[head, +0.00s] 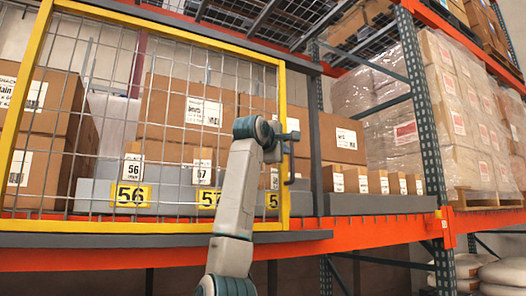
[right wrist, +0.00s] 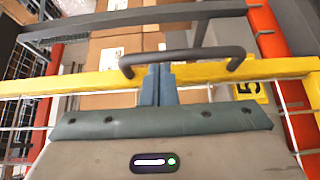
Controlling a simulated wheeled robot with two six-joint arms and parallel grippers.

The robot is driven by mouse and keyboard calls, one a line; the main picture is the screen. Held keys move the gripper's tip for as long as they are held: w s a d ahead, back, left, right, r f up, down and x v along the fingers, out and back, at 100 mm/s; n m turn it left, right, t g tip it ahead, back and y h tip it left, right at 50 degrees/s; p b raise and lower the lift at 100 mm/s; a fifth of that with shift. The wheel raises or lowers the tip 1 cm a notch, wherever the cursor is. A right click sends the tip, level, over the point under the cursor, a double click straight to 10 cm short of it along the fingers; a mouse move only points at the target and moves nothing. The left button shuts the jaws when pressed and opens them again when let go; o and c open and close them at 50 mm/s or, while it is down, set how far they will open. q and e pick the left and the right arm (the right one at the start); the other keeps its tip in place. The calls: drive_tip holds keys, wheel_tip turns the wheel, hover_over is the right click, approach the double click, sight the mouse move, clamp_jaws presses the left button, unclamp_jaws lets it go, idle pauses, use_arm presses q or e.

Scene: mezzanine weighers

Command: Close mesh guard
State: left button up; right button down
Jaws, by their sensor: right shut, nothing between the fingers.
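The mesh guard (head: 283,90) is a yellow frame with wire mesh, standing across the shelf bay on the left in the head view. Its right frame bar also crosses the right wrist view (right wrist: 285,69). A dark bar handle (right wrist: 190,54) is fixed to that bar; in the head view the handle (head: 291,170) is partly hidden by my gripper. My right gripper (head: 290,137) is shut and empty at the handle. In the right wrist view its fingertips (right wrist: 157,70) overlap the yellow bar beside the handle; contact is unclear. My left gripper is not in view.
Cartons (head: 180,110) and grey bins with yellow number labels stand behind the mesh. A grey post (head: 316,140) stands right of the guard, with a narrow gap between. An orange beam (head: 380,230) runs below. Wrapped pallet loads (head: 440,120) fill the right bay.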

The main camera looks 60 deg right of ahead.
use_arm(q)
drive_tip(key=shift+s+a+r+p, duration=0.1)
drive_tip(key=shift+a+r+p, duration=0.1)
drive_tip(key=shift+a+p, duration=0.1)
use_arm(e)
drive_tip(key=s+d, duration=0.8)
drive_tip(key=d, duration=0.4)
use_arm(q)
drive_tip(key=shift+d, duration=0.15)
use_arm(e)
drive_tip(key=shift+s+r, duration=0.1)
use_arm(q)
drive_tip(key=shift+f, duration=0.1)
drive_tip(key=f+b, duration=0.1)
drive_tip(key=b, duration=0.1)
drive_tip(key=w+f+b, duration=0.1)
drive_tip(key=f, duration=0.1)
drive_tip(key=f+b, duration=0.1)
drive_tip(key=b, duration=0.1)
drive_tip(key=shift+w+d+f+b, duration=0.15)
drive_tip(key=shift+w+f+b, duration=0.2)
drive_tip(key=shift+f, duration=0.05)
use_arm(e)
drive_tip(key=w+a, duration=0.3)
drive_tip(key=a, duration=0.9)
drive_tip(key=shift+a, duration=0.4)
